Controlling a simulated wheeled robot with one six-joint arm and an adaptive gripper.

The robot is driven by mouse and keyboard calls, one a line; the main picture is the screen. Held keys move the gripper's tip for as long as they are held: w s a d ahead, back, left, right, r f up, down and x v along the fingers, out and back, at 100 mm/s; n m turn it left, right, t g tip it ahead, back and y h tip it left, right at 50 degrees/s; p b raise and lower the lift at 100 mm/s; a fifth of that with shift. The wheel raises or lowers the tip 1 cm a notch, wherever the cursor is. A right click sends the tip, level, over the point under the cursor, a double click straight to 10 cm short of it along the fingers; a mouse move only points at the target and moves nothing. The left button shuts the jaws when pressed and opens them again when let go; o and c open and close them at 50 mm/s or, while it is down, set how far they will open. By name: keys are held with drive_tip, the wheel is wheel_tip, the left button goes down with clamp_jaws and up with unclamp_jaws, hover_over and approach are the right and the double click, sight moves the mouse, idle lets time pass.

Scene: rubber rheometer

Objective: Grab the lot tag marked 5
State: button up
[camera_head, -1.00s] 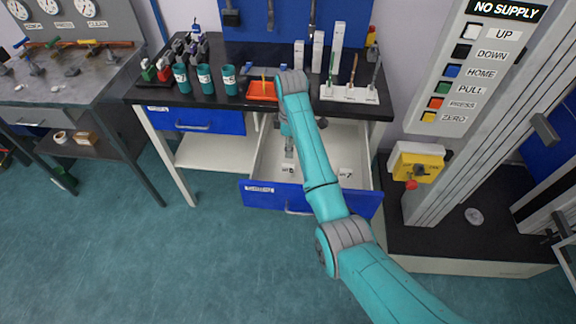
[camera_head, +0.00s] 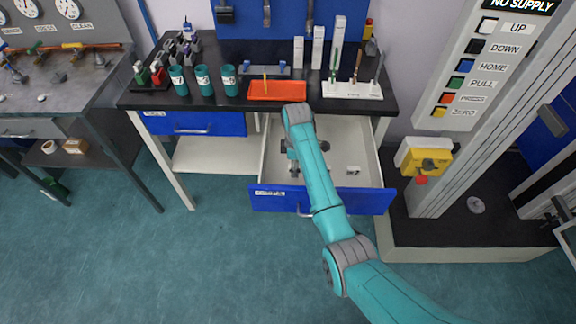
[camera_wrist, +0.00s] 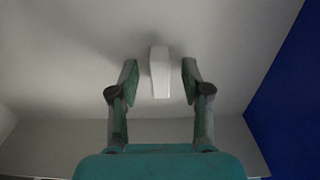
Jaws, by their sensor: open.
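My gripper (camera_wrist: 160,84) is open in the wrist view, its two fingers on either side of a small white tag (camera_wrist: 160,66). Clear gaps show between the tag and both fingers, and no number can be read on it. In the head view my gripper (camera_head: 292,165) is down inside the open drawer, on its left side, partly behind my arm; the tag there is hidden. Another small white tag (camera_head: 352,170) lies in the right part of the drawer; its mark is too small to read now.
The open drawer (camera_head: 345,200) has a blue front and white walls close around my gripper. On the black bench top (camera_head: 215,97) above stand teal cups (camera_head: 203,80), an orange tray (camera_head: 277,90) and a white holder (camera_head: 352,91) with upright tools.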

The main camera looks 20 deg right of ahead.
drive_tip(key=shift+f, duration=0.2)
clamp_jaws()
